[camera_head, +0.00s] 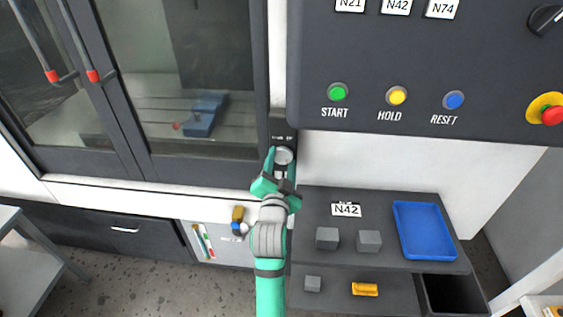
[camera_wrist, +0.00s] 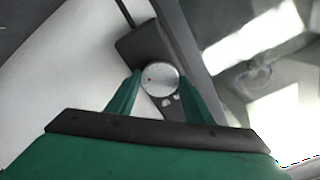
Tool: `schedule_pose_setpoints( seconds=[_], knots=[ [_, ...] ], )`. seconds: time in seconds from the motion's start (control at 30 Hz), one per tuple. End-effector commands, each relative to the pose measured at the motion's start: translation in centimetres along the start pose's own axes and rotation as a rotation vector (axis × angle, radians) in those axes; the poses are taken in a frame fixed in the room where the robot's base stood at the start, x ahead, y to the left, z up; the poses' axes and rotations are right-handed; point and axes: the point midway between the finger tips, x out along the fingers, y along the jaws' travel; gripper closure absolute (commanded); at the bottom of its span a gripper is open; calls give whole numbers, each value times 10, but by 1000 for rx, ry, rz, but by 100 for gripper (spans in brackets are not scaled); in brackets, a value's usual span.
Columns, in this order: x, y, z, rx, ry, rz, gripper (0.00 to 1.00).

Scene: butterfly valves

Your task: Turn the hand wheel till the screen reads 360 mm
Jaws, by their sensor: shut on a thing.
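The hand wheel (camera_head: 284,154) is a small pale round knob on a dark box beside the machine's glass door. In the wrist view, the wheel (camera_wrist: 160,77) shows as a light grey disc with a small red mark near its left side. My gripper (camera_head: 281,160) reaches up to it, and in the wrist view its green fingers (camera_wrist: 159,86) stand on either side of the wheel, shut on it. A dark box face (camera_head: 283,138) with tiny light marks sits just above the wheel. I cannot read any number, and no 360 mm reading is legible.
A control panel (camera_head: 420,65) with START, HOLD and RESET buttons overhangs at the upper right. Below it, a dark shelf (camera_head: 385,205) holds grey blocks and a blue tray (camera_head: 397,225). The glass door (camera_head: 185,75) is close on the left.

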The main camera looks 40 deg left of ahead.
Motion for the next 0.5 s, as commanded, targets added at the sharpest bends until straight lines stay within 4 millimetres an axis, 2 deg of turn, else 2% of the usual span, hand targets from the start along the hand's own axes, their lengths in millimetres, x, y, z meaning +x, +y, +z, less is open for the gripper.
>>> schedule_pose_setpoints(
  seconds=[0.5],
  knots=[
    [0,1,3,36,-6,3,76]
  ],
)
